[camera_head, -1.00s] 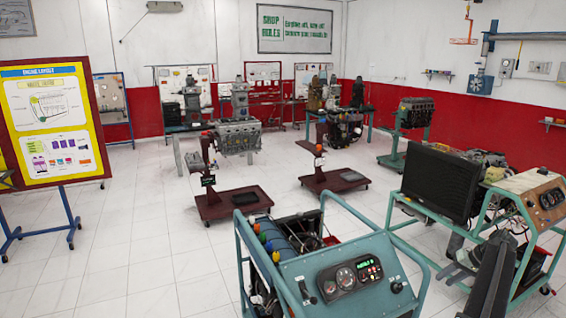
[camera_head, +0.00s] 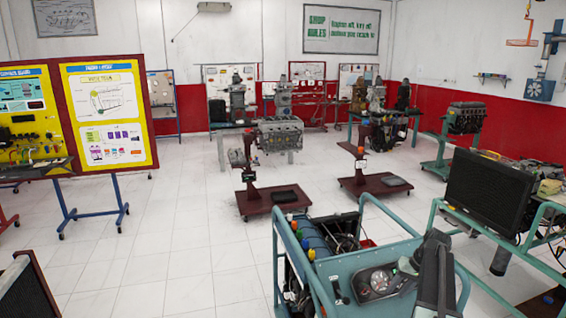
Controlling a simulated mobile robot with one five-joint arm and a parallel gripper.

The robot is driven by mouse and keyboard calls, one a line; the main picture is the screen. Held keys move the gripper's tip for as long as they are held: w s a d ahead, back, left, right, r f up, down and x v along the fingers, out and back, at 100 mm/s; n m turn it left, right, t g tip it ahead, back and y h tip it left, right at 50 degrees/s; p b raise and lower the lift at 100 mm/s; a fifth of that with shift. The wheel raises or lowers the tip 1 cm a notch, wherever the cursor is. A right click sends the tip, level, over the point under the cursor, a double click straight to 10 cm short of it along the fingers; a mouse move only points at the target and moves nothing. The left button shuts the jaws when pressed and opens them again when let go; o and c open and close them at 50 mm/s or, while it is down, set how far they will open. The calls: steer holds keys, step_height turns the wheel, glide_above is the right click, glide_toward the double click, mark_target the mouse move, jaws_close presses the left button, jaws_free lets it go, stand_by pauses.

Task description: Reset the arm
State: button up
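My arm shows at the lower right as a dark, nearly upright link (camera_head: 436,278). What looks like my gripper (camera_head: 407,267) is a small grey shape beside the link's upper left. It appears in front of the teal engine trainer's panel, and the arm covers the right part of that panel. The fingers are too small and crowded to tell open from shut. I see nothing clearly held. I cannot tell whether the arm touches the trainer.
The teal trainer (camera_head: 335,262) stands close ahead. A trainer with a black radiator (camera_head: 489,190) is at right. Two engine stands on dark red bases (camera_head: 268,201) (camera_head: 377,186) stand beyond. A yellow display board (camera_head: 103,113) is at left. White floor (camera_head: 170,245) is clear at centre left.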

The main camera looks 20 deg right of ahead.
steer(key=a, duration=0.8)
steer(key=w+a+n+g, duration=0.1)
steer(key=a, duration=0.7)
steer(key=w+a+f+n+g+h, duration=0.1)
steer(key=a, duration=0.6)
steer(key=shift+a, duration=0.4)
steer(key=s+a+n+h, duration=0.1)
steer(key=s+a+n, duration=0.15)
steer(key=a, duration=0.75)
steer(key=s+a+n+h, duration=0.1)
steer(key=s+a, duration=0.3)
steer(key=a, duration=0.6)
step_height(320, 180, down, 10)
steer(key=b, duration=1)
steer(key=shift+w+a+f+g, duration=0.2)
steer(key=shift+w+a+g, duration=0.05)
steer(key=shift+a+g, duration=0.05)
steer(key=shift+d, duration=0.1)
